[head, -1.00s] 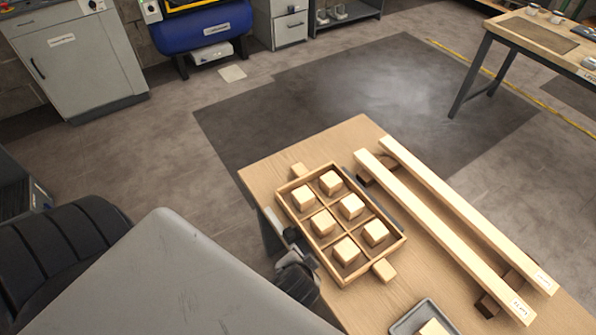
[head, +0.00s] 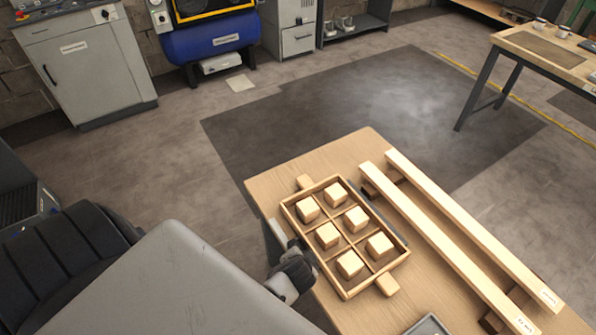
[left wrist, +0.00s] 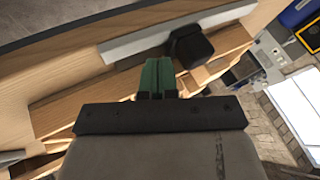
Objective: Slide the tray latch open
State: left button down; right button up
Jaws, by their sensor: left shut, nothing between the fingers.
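The wooden tray (head: 350,287) lies on the table, with pale blocks in its compartments. The latch shows in the left wrist view as a pale grey bar (left wrist: 136,46) with a black knob (left wrist: 191,46), beside wooden tray parts. In the head view the grey bar (head: 277,234) lies along the tray's left side, partly hidden by my arm. My left gripper (left wrist: 158,74) has green fingers, shut and empty, with tips at the bar just left of the knob. Whether they touch the knob is unclear. It also shows in the head view (head: 294,262). My right gripper is out of view.
Two long pale wooden bars (head: 450,235) lie on the table (head: 350,152) right of the tray. A small grey dish (head: 428,326) sits at the front. Wooden tabs stick out of the tray's ends. The floor behind the table is clear.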

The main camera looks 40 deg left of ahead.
pick_arm(q)
jog(key=shift+w+a, duration=0.3)
jog(key=shift+a, duration=0.5)
jog(key=w+a, duration=0.1)
jog(key=a, duration=0.1)
jog(key=w+a, duration=0.1)
jog(key=a, duration=0.2)
jog(key=w+a+p, duration=0.1)
jog(key=a, duration=0.2)
jog(key=shift+w+a, duration=0.2)
jog(key=shift+r, duration=0.1)
jog(key=shift+d, duration=0.1)
